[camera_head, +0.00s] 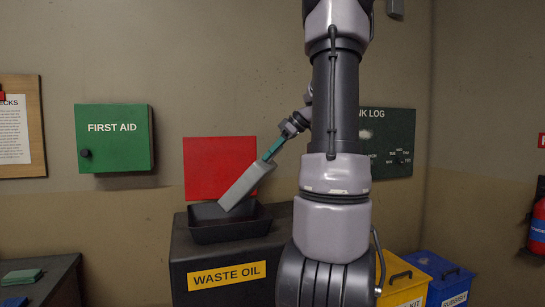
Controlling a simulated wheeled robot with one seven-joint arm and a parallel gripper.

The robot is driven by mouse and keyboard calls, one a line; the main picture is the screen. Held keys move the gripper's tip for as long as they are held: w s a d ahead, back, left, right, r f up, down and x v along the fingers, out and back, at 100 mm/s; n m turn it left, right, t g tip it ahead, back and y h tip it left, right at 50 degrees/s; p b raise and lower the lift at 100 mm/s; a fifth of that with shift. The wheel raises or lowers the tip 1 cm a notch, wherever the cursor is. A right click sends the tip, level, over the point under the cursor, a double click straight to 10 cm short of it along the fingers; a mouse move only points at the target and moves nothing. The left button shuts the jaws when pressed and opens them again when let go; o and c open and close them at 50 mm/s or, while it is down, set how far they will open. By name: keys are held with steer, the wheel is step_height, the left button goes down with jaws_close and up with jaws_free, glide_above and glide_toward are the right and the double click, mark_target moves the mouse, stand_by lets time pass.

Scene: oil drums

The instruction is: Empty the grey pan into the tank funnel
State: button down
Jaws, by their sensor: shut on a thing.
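The grey pan (246,185) is steeply tilted, its lower left end down at the black tank funnel (226,232). I cannot tell whether that end touches the funnel. My gripper (281,140) is shut on the pan's teal handle (272,150), above and to the right of the pan. The funnel is a wide black tray on top of the dark tank (200,262), which is labelled WASTE OIL. The pan's inside and any oil in it or flowing from it cannot be made out.
A red panel (208,160) is on the wall behind the pan. A green first aid box (114,138) hangs left. A dark bench (52,280) is at lower left. Yellow (402,285) and blue (440,272) bins stand right of the tank. My arm hides part of the tank's right side.

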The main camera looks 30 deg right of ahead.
steer(key=shift+w+a+r+g+h, duration=0.2)
steer(key=shift+w+a+r, duration=0.05)
steer(key=shift+r, duration=0.15)
steer(key=shift+w+a+r+g+h, duration=0.2)
steer(key=shift+w+a+r, duration=0.05)
steer(key=shift+r, duration=0.15)
steer(key=w+a+r+g+h, duration=0.5)
steer(key=w+a+g, duration=0.1)
steer(key=w+a, duration=0.4)
steer(key=shift+w+r, duration=0.4)
steer(key=shift+w, duration=0.25)
stand_by(3.2)
steer(key=shift+a, duration=0.1)
stand_by(2.2)
